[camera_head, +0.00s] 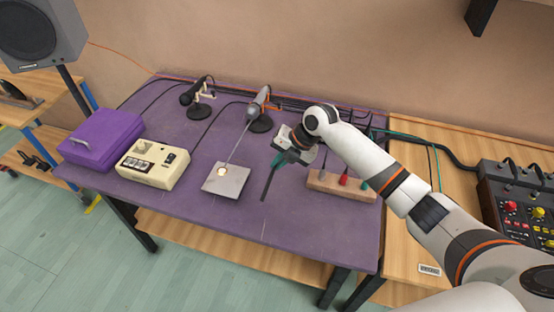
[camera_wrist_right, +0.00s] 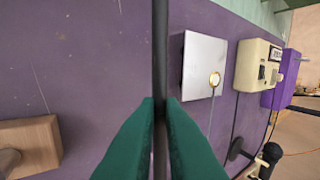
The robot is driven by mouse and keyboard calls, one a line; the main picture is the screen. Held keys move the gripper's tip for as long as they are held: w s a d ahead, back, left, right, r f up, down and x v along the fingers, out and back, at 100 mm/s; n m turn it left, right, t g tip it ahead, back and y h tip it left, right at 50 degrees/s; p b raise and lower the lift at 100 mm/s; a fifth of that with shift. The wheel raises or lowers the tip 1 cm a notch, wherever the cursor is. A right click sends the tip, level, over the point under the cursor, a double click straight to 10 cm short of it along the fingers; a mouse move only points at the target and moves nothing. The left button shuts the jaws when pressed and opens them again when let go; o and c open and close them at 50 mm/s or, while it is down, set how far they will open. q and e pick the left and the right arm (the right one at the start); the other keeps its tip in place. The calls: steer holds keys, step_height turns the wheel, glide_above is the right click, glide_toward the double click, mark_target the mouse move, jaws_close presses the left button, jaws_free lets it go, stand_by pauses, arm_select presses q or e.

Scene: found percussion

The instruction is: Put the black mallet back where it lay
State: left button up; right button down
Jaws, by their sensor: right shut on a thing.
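My right gripper (camera_head: 278,161) is shut on the black mallet (camera_head: 268,184) over the purple table (camera_head: 225,211). Its green fingertips (camera_wrist_right: 160,125) pinch the thin dark rod (camera_wrist_right: 160,55), which crosses the wrist view from top to bottom. In the head view the rod slants down and toward the table's front edge, between a metal plate and a wooden block. The rod's other end is hidden by the gripper. The table shows beyond the rod; the exact gap between them is hard to tell. My left gripper is not in view.
The metal plate (camera_head: 226,182) with a round disc lies left of the mallet. The wooden block (camera_head: 328,186) with coloured pegs is to the right. Further left are a cream box (camera_head: 153,166) and a purple case (camera_head: 103,141). Bare table lies in front.

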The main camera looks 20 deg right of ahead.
steer(key=b, duration=0.5)
glide_above(273, 189)
steer(key=d, duration=0.2)
steer(key=f, duration=0.5)
steer(key=shift+s+a+f, duration=0.15)
steer(key=shift+s+f, duration=0.15)
steer(key=shift+f, duration=0.1)
arm_select(q)
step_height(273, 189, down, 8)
steer(key=b, duration=0.2)
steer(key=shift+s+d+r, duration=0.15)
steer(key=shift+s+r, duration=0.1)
arm_select(e)
steer(key=shift+f, duration=1.9)
arm_select(q)
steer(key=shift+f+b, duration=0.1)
steer(key=shift+b, duration=0.25)
arm_select(e)
steer(key=c, duration=1.5)
jaws_free()
steer(key=shift+o, duration=0.2)
steer(key=shift+f, duration=0.1)
